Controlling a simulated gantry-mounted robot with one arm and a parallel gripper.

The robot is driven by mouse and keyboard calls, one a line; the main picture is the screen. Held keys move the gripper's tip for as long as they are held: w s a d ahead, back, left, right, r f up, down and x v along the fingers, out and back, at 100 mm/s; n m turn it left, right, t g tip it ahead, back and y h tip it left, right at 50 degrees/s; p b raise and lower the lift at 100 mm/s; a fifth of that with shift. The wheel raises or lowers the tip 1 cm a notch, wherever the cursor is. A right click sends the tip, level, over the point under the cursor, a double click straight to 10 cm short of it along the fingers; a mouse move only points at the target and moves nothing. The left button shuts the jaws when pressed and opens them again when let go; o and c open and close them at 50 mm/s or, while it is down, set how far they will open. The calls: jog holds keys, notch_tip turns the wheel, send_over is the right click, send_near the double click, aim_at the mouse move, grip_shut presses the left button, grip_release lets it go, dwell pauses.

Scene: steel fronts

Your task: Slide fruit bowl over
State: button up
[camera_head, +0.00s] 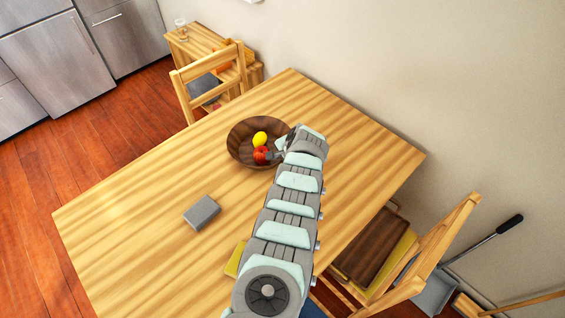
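A round brown wooden fruit bowl (237,146) sits on the light wooden table (130,215), toward its far side. A yellow fruit (260,138) and a red fruit (261,155) lie in it. My gripper (274,156) is at the bowl's right side, by the red fruit. My arm comes up from the bottom of the picture and hides part of the bowl's right rim. The fingers are small and partly hidden, so I cannot tell whether they are open or touch the bowl.
A grey box (202,213) lies on the table, left of my arm. A yellow item (236,260) is partly hidden beside my arm. Chairs stand at the far end (212,82) and right (425,255). The table's left part is mostly clear. A wall runs behind.

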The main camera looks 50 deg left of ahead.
jog(key=shift+c, duration=0.2)
grip_shut()
dwell(1.3)
